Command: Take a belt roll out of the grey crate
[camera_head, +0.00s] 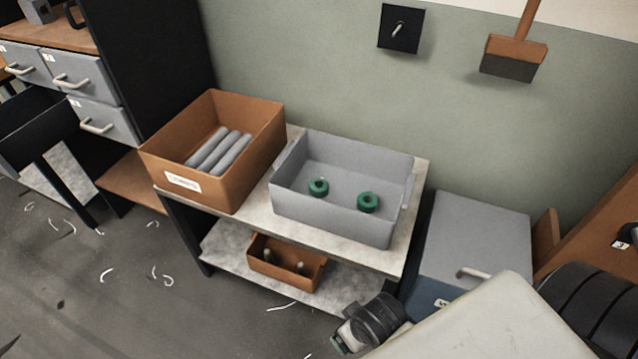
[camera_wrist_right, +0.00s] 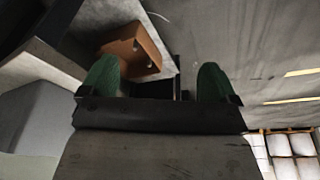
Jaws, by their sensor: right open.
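The grey crate (camera_head: 335,219) stands open on the right part of the bench top in the head view. Two green belt rolls, a left one (camera_head: 318,187) and a right one (camera_head: 367,202), lie apart on its floor. My right gripper (camera_wrist_right: 156,80) is open, with its two green fingers spread and nothing between them. In the head view it is low in front of the bench, below and to the right of the crate and well apart from it. My left gripper is out of view.
An orange box (camera_head: 225,188) with several grey rolls stands left of the crate. A small orange bin (camera_head: 285,270) sits on the lower shelf; an orange container also shows in the wrist view (camera_wrist_right: 135,50). A grey cabinet (camera_head: 470,235) stands right of the bench.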

